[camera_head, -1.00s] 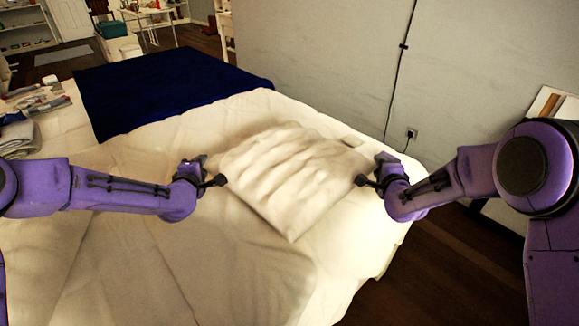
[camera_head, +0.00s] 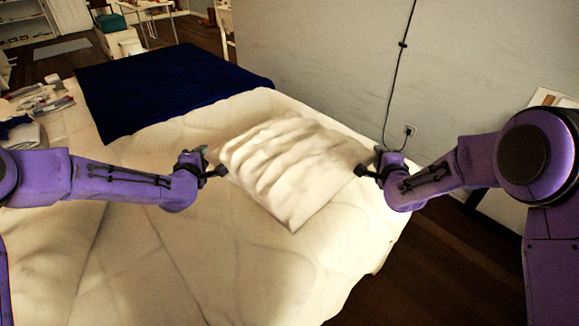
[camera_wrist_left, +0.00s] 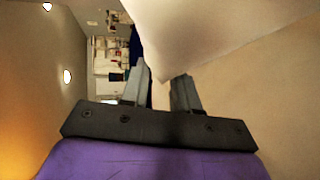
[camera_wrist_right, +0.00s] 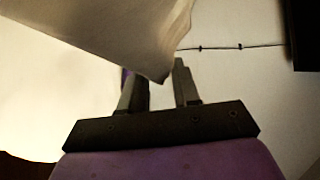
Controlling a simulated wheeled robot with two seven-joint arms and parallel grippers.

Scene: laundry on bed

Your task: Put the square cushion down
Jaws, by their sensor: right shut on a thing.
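The square cushion (camera_head: 285,170), white and wrinkled, is above the middle of the white bed (camera_head: 250,275), one corner pointing toward me. I cannot tell whether its underside touches the bed. My left gripper (camera_head: 217,172) is at its left corner; the left wrist view shows that corner (camera_wrist_left: 190,35) between the fingertips, with a gap below it, and the grip is unclear. My right gripper (camera_head: 362,171) is shut on the right corner of the cushion, whose pale cloth also fills the upper left of the right wrist view (camera_wrist_right: 120,35).
A dark blue blanket (camera_head: 165,85) covers the far part of the bed. Folded clothes (camera_head: 35,105) lie at the far left. A wall with a hanging cable (camera_head: 395,90) is behind, and the bed's right edge drops to a dark floor (camera_head: 440,270). The near bed is clear.

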